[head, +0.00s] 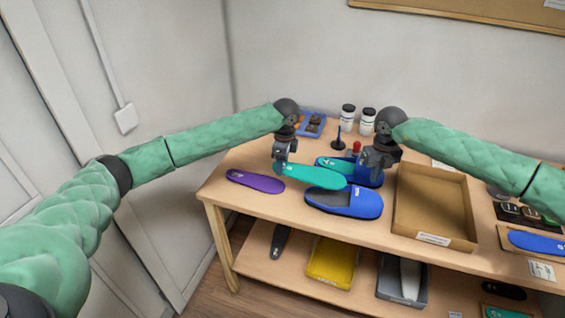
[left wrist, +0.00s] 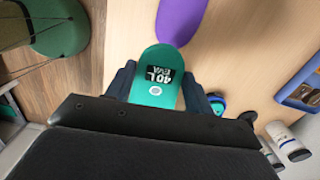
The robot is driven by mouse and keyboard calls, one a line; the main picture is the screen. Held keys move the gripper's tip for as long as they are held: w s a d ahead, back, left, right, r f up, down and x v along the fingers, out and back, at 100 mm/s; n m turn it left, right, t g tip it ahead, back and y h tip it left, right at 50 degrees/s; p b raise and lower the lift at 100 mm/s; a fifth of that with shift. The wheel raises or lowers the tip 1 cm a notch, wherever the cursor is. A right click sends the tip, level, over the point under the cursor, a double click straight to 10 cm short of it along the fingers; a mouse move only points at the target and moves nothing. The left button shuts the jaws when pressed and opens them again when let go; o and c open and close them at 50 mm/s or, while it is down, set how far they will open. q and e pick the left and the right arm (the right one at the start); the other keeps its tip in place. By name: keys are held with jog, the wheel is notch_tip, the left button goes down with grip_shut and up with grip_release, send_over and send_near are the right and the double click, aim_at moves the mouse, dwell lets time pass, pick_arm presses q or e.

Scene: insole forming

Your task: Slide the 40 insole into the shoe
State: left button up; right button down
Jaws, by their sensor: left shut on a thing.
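My left gripper (head: 281,165) is shut on the near end of a teal insole (head: 312,177). In the left wrist view the insole (left wrist: 157,75) shows a black label reading "40 L EVA" between the fingers. The insole is held above the table, its other end reaching right over the blue shoes. One blue shoe (head: 345,203) lies in front, its toe to the right. Another blue shoe (head: 370,180) is behind it, partly hidden by the insole and my right gripper (head: 374,166). My right gripper's fingers are at the rear shoe; their opening is unclear.
A purple insole (head: 255,181) lies on the table at left, also in the left wrist view (left wrist: 181,18). A cardboard tray (head: 433,205) stands right of the shoes. Two white jars (head: 347,117), a blue tray (head: 312,122) and a red-topped item (head: 356,147) stand behind. The table's front-left corner is clear.

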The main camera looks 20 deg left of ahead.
aim_at(370, 196)
jog(key=shift+w+d+f, duration=0.1)
jog(key=shift+d+f, duration=0.05)
jog(key=shift+d, duration=0.1)
pick_arm(q)
jog(key=shift+f+b, duration=0.3)
jog(key=shift+f, duration=0.05)
pick_arm(e)
jog(key=shift+f, duration=2.55)
pick_arm(q)
jog(key=shift+f+b, duration=0.7)
jog(key=shift+b, duration=0.05)
pick_arm(e)
jog(key=shift+f, duration=0.8)
jog(key=shift+r, duration=0.15)
jog(key=shift+r, duration=2.9)
pick_arm(q)
jog(key=shift+f, duration=0.1)
pick_arm(e)
jog(key=shift+r, duration=0.1)
